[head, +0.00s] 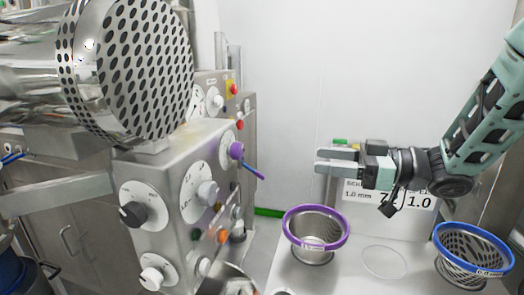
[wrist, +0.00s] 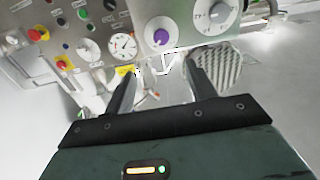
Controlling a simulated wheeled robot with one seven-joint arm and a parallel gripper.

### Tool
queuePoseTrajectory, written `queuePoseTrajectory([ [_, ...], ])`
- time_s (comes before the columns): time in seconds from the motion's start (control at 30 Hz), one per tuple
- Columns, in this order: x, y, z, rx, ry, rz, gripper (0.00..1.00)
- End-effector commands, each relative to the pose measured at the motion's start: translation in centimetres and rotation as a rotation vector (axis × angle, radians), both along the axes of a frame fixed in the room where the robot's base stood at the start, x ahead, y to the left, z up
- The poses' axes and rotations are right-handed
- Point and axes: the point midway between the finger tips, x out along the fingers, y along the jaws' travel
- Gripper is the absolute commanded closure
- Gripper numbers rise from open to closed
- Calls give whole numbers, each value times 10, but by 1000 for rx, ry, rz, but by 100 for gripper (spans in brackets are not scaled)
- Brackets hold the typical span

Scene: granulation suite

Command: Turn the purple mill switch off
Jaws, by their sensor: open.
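The purple mill switch (head: 237,150) is a round purple knob on a pale dial, on the right-hand face of the steel control cabinet (head: 170,150). A thin blue-purple rod (head: 253,171) slants down to the right just below it. In the wrist view the purple knob (wrist: 161,37) sits on a white disc, beyond and above my fingertips. My gripper (head: 320,161) is open and empty, pointing left, well to the right of the switch with a clear gap between them. Its two fingers also show in the wrist view (wrist: 162,68). I cannot read the switch's set position.
A perforated steel drum (head: 145,70) juts out at upper left. Other knobs, dials and coloured buttons surround the switch. A purple-rimmed sieve (head: 317,246) and a blue-rimmed sieve (head: 474,258) stand on the bench (head: 355,282) below my arm. A sign (head: 390,195) stands behind my gripper.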

Motion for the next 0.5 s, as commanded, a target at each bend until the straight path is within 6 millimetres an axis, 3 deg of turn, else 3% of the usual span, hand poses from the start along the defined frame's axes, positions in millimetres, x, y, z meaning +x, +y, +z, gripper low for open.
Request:
queuePoseTrajectory([
  [0.17, 2, 11, 2, 9, 1, 16, 44],
  [0.5, 24, 74, 4, 8, 0, 16, 44],
])
